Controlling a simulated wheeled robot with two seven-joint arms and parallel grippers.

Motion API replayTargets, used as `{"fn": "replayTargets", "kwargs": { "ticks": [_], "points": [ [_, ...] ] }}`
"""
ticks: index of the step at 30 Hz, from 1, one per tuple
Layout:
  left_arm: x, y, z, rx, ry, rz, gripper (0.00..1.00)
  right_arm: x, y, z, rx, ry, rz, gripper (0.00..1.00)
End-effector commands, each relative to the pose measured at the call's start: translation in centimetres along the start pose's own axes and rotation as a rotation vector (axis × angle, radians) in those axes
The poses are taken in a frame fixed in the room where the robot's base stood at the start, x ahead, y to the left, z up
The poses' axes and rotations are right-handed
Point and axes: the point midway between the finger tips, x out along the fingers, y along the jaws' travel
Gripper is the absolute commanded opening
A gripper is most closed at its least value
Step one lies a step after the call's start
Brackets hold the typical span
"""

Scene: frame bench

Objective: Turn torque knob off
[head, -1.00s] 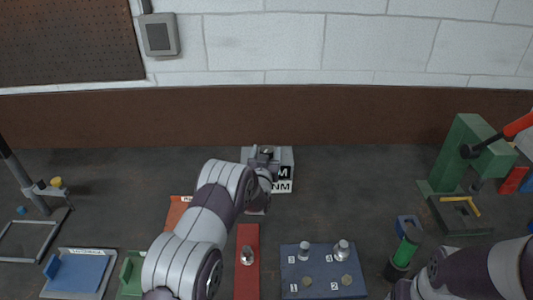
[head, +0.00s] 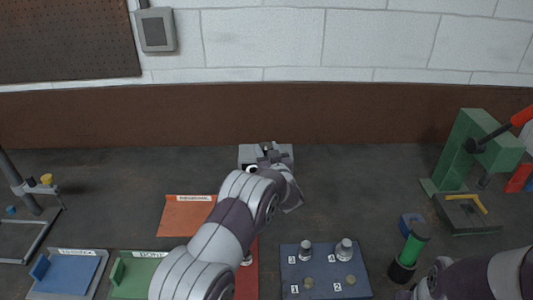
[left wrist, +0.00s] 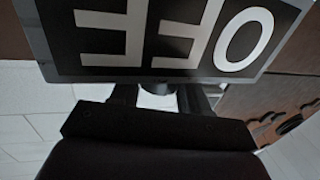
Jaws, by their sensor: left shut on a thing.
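The torque unit (head: 249,153) is a small light-grey box at the back middle of the bench in the head view. My left arm covers most of its front. My left gripper (head: 268,152) is at this box, and its fingertips are largely hidden there. In the left wrist view, the gripper (left wrist: 158,97) is shut on a pale knob (left wrist: 157,101) below a black plate. The plate (left wrist: 170,35) carries large white letters that read OFF upside down. The knob's pointer direction cannot be seen. My right arm shows at lower right, its gripper out of view.
An orange mat (head: 187,214) and a red strip lie in front, partly behind my left arm. A blue block with metal pegs (head: 322,272) stands front middle. A green press (head: 470,153) and a green-black cylinder (head: 408,252) stand right. Blue and green trays are front left.

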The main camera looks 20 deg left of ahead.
Motion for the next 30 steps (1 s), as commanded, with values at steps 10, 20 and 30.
{"fn": "replayTargets", "kwargs": {
  "ticks": [10, 20, 30],
  "points": [
    [0.0, 0.0, -0.1, -0.001, 0.001, 0.001, 0.71, 0.0, 0.0, 0.0, 0.0, 0.0, 0.0, 0.73],
    [-2.1, 0.1, 0.1, -0.001, 0.0, 0.004, 0.71, 0.6, 0.0, 0.1, 0.0, 0.0, 0.0, 0.73],
    [-9.6, 0.1, 0.1, -0.001, 0.001, 0.005, 0.71, 2.2, 0.0, 0.3, 0.0, 0.0, 0.0, 0.73]
  ]
}}
